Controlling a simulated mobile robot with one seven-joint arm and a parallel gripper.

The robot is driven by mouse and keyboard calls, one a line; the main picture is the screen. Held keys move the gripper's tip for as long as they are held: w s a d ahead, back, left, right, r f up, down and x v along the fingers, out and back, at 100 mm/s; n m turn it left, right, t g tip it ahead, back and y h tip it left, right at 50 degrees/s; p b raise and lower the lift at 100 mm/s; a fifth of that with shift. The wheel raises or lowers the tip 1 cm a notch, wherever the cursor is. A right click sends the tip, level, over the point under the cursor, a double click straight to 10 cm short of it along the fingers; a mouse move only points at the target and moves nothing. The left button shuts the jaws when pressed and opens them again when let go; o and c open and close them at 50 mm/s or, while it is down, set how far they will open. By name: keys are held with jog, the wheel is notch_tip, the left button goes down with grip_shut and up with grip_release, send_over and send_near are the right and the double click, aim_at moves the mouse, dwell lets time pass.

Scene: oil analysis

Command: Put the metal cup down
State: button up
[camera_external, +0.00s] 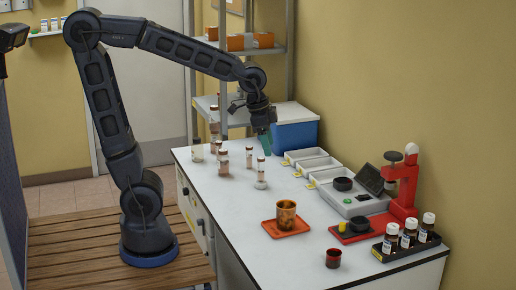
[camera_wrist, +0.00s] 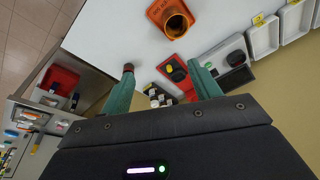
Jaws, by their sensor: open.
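The metal cup (camera_external: 287,214), brownish gold and stained, stands upright on a small orange tray (camera_external: 270,230) on the white bench. In the wrist view the cup (camera_wrist: 176,24) appears at the top, its open mouth showing, on the orange tray (camera_wrist: 155,12). My gripper (camera_external: 267,142) hangs over the far part of the bench, behind and well apart from the cup. In the wrist view its two teal fingers (camera_wrist: 160,68) are spread wide with nothing between them.
A small dark red cup (camera_external: 333,258) stands at the near bench edge. A red press (camera_external: 407,180), a scale (camera_external: 350,200) and a black rack of bottles (camera_external: 407,247) line the right. Several small vials (camera_external: 223,162) stand left of my gripper, near a blue box (camera_external: 295,132).

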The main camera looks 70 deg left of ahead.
jog(key=s+a+r+n+t, duration=0.1)
jog(key=s+a+n+t, duration=0.1)
jog(key=s+a+n, duration=0.3)
jog(key=s+a, duration=0.4)
jog(key=s, duration=0.5)
jog(key=shift+r+n+y, duration=0.3)
jog(key=shift+r, duration=0.1)
